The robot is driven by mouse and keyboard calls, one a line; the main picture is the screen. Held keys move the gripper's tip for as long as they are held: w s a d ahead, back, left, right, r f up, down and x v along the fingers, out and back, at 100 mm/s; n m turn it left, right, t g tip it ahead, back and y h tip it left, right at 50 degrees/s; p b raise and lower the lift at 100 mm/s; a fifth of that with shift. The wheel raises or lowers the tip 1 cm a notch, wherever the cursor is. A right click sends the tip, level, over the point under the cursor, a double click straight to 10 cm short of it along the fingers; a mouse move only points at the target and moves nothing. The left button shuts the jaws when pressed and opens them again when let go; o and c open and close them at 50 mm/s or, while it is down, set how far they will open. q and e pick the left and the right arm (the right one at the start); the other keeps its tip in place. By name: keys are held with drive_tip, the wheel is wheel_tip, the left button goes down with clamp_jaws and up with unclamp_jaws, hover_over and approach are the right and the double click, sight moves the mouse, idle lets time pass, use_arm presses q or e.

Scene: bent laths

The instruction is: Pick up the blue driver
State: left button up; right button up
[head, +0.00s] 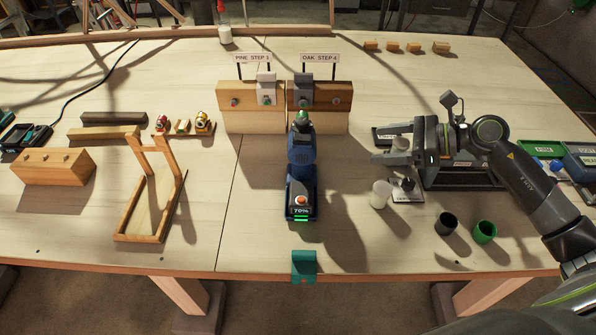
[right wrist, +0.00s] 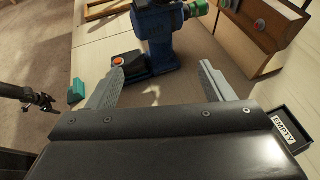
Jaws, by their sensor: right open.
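The blue driver (head: 302,153) stands on the table near its middle, its dark battery foot toward me with a "70%" display and an orange button. Its green-tipped nose points away toward the wooden blocks. It also shows in the right wrist view (right wrist: 158,32), ahead of my fingers. My right gripper (head: 378,145) is to the right of the driver, open and empty, its fingers pointing left toward it with a gap between. In the right wrist view the two fingers (right wrist: 162,78) are spread apart, with bare table between them.
Blocks signed "PINE STEP 1" (head: 237,118) and "OAK STEP 4" (head: 335,108) stand behind the driver. A white cup (head: 380,194), a black cup (head: 446,223) and a green cup (head: 484,232) stand below my right gripper. A teal clip (head: 304,266) sits at the front edge.

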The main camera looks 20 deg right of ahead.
wheel_tip(320, 180, down, 4)
drive_tip(key=b, duration=0.3)
drive_tip(key=p, duration=0.4)
approach(310, 175)
wheel_tip(310, 175, up, 3)
drive_tip(key=w+a, duration=0.2)
drive_tip(key=w, duration=0.1)
drive_tip(key=shift+w+a+f+p, duration=0.2)
drive_tip(key=shift+a+p, duration=0.1)
drive_tip(key=shift+a, duration=0.4)
drive_tip(key=shift+w+a+f+p, duration=0.1)
drive_tip(key=shift+w+a+p, duration=0.05)
drive_tip(key=shift+a+p, duration=0.15)
drive_tip(key=p+x, duration=0.2)
drive_tip(key=x, duration=0.2)
drive_tip(key=shift+a+f, duration=0.1)
use_arm(q)
drive_tip(key=r, duration=0.3)
drive_tip(key=shift+a, duration=0.2)
use_arm(e)
drive_tip(key=shift+w+a+f, duration=0.1)
drive_tip(key=shift+f, duration=0.1)
use_arm(q)
drive_tip(key=shift+r, duration=0.1)
use_arm(e)
drive_tip(key=shift+c, duration=0.3)
